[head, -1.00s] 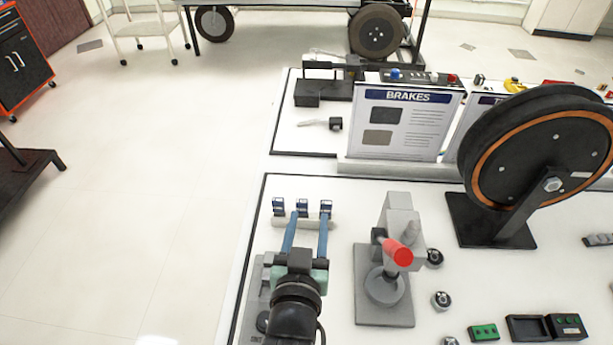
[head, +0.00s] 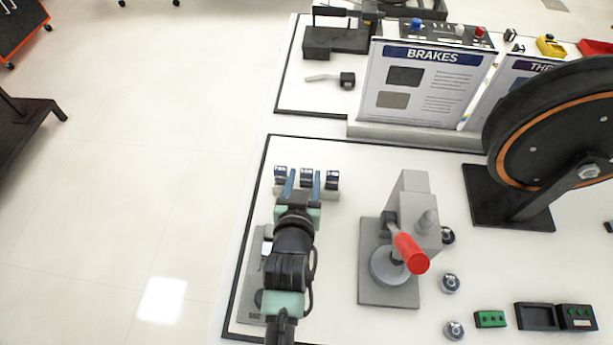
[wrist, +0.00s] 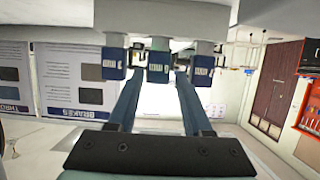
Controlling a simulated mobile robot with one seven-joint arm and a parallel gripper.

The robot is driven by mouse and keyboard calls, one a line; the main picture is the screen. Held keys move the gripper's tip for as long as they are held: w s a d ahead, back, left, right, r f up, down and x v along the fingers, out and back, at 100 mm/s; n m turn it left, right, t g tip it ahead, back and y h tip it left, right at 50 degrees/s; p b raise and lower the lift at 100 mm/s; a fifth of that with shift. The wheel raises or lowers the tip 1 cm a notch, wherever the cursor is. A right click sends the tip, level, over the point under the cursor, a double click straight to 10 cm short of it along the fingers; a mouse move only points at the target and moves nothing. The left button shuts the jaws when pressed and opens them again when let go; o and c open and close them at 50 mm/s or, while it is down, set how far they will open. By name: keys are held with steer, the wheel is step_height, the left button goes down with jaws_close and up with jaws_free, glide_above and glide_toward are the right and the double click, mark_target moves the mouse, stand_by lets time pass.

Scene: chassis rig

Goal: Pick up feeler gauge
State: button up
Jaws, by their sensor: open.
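Three small dark blue pieces with pale labels stand in a row on a grey rack (head: 262,193): a left one (head: 281,173), a middle one (head: 306,176) and a right one (head: 332,179). I cannot tell by looks which is the feeler gauge. My gripper (head: 303,178) is open and empty, its two blue fingers pointing at the middle piece. In the wrist view, which looks upside down, the middle piece (wrist: 159,68) lines up with the gap between the fingertips (wrist: 159,77). I cannot tell whether the tips reach around it.
A grey stand with a red-ended lever (head: 411,253) is right of my arm. A large black wheel (head: 560,130) stands farther right. A BRAKES panel (head: 430,85) stands behind. A grey plate (head: 250,285) lies beside my arm. The table's left edge is close.

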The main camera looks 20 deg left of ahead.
steer(key=shift+r+x, duration=0.15)
steer(key=shift+x, duration=1.15)
steer(key=shift+r+x, duration=0.15)
steer(key=shift+x, duration=1.15)
steer(key=shift+w, duration=0.1)
jaws_close()
